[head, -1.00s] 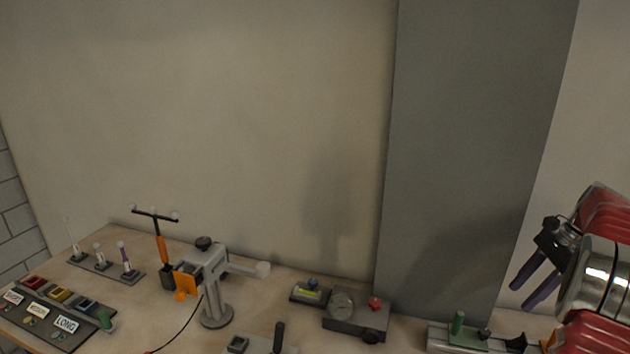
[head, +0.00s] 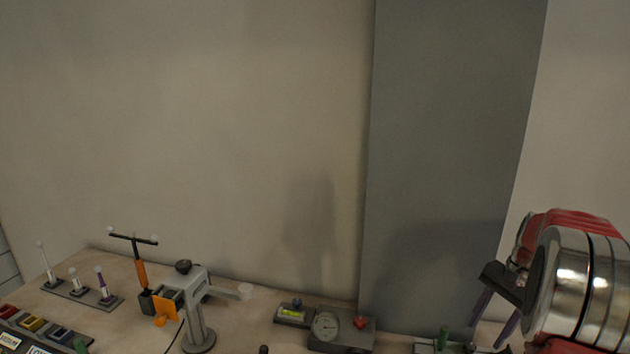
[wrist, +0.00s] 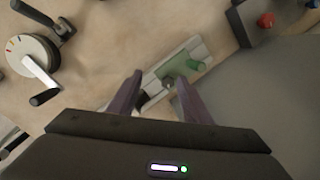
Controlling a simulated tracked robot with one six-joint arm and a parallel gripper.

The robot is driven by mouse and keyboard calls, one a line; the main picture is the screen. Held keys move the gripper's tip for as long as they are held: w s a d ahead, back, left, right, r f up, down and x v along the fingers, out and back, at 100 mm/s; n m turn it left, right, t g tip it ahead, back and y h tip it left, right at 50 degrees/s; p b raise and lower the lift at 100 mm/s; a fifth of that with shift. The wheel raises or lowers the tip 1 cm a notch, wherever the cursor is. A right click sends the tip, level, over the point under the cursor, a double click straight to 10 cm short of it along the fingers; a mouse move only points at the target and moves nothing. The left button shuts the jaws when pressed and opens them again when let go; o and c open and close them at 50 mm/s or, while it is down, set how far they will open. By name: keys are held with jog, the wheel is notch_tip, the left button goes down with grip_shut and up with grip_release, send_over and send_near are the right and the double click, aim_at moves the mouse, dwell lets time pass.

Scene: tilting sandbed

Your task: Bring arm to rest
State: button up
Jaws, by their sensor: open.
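My gripper (head: 494,318) is at the right of the head view, at the end of my red and silver arm. Its two purple fingers point down and are apart. In the wrist view my gripper (wrist: 158,90) shows both fingers spread with nothing held between them. Beyond the fingertips lies a metal rail fixture with a green block and peg (wrist: 186,66). In the head view the green peg (head: 444,337) stands just left of the fingers, near the bottom edge. I cannot tell the exact height of the fingers above it.
A grey clamp stand (head: 198,318) and a rack of probes (head: 82,292) stand on the left of the bench. A gauge box (head: 340,330) with a red knob sits mid-bench. A dial with a crank (wrist: 34,60) shows in the wrist view. A grey pillar (head: 450,150) rises behind.

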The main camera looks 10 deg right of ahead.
jog(key=s+a+r+n+t, duration=0.1)
jog(key=s+a+r+n, duration=0.2)
jog(key=a, duration=0.9)
jog(key=s+a+r+n+t+h, duration=0.1)
jog(key=s+a+n, duration=0.4)
jog(key=a, duration=0.8)
jog(key=s+a+r+n+t+h, duration=0.1)
jog(key=s+a+r+n, duration=0.3)
jog(key=a, duration=0.9)
jog(key=r+n+t, duration=0.1)
jog(key=n, duration=0.1)
jog(key=shift+s+n+t, duration=0.3)
jog(key=shift+t, duration=0.1)
jog(key=shift+d, duration=0.1)
